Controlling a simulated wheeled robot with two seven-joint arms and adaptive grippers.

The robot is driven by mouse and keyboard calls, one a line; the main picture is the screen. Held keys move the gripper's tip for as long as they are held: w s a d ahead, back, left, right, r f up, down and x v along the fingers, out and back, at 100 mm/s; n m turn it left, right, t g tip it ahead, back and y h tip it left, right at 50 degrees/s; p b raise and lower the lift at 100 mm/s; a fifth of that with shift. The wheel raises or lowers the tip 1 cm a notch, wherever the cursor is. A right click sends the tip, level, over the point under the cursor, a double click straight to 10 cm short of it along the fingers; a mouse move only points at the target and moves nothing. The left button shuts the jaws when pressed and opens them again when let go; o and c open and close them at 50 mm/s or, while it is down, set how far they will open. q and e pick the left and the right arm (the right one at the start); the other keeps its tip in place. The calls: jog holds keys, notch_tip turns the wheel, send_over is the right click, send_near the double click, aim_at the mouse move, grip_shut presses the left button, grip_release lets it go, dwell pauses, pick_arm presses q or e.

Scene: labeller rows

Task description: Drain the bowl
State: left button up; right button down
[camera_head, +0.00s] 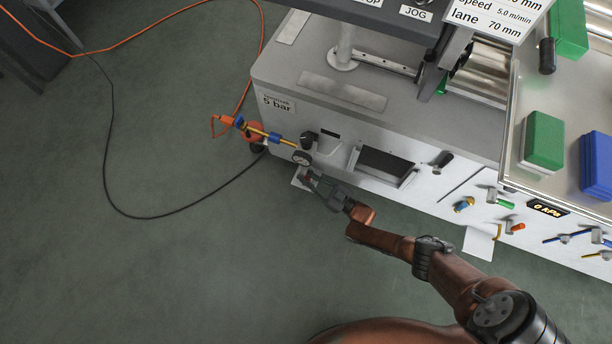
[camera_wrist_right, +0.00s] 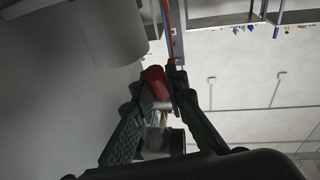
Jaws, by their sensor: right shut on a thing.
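My right gripper (camera_head: 310,178) is below the round gauge (camera_head: 301,157) at the machine's left front corner. In the right wrist view its fingers (camera_wrist_right: 160,88) are closed around a small red knob (camera_wrist_right: 155,82). A pale metal stem and a dark, glassy round part (camera_wrist_right: 160,142), perhaps the bowl, show beside the knob. In the head view a black knob (camera_head: 307,140) sits above the gauge, and my gripper and the gauge hide the bowl. I cannot tell whether any liquid is in it. My left gripper is not in view.
An air line with an orange valve (camera_head: 226,120) and blue fittings (camera_head: 274,138) runs to the gauge. A label (camera_head: 277,103) reads 5 bar. A dark-fronted tray (camera_head: 383,164) is right of my gripper. Orange and black hoses lie on the open green floor (camera_head: 130,260).

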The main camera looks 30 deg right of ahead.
jog(key=shift+s+f, duration=0.1)
jog(key=shift+f, duration=0.05)
jog(key=c, duration=2.2)
grip_release()
jog(key=v, duration=1.2)
jog(key=shift+d, duration=0.1)
